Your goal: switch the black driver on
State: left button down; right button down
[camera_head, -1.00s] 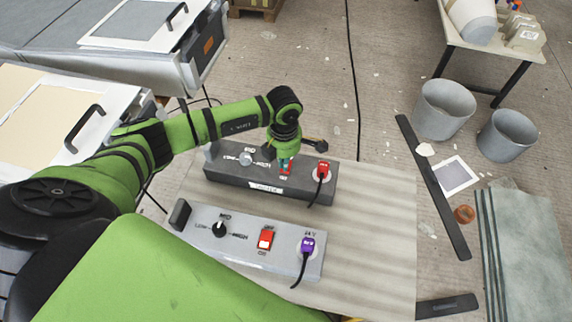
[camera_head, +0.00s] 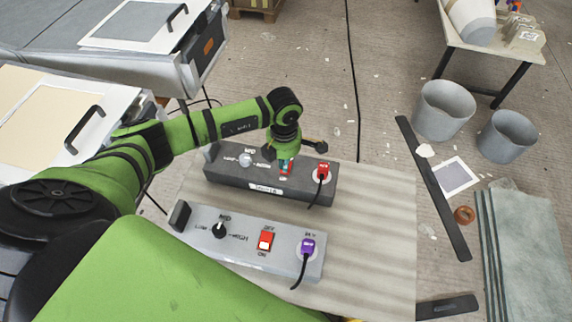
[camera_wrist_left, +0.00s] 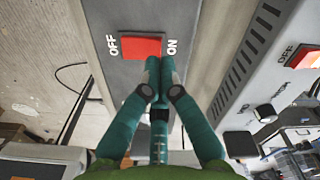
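The black driver (camera_head: 225,180) is the dark grey box at the back of the table, with a knob (camera_head: 245,159), a red switch (camera_head: 285,168) and a red plug (camera_head: 323,171). My left gripper (camera_head: 286,162) is over the switch. In the left wrist view, the red switch (camera_wrist_left: 136,47) lies between the words OFF and ON. The left fingertips (camera_wrist_left: 155,68) are together, with nothing seen between them, at the switch's edge towards ON. I cannot tell whether they touch it or which side is pressed. My right gripper is not in view.
A light grey driver (camera_head: 270,256) with a red switch (camera_head: 265,240) and purple plug (camera_head: 307,246) stands nearer on the table (camera_head: 375,230). The table's right part is clear. Two grey buckets (camera_head: 442,110) stand on the floor at right.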

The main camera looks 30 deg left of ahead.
pick_arm(q)
jog(key=shift+f+b, duration=1.1)
jog(key=shift+f, duration=0.15)
dwell(0.5)
jog(key=shift+r, duration=0.2)
jog(key=shift+r+p, duration=2.5)
jog(key=shift+r, duration=0.9)
jog(key=shift+f, duration=0.1)
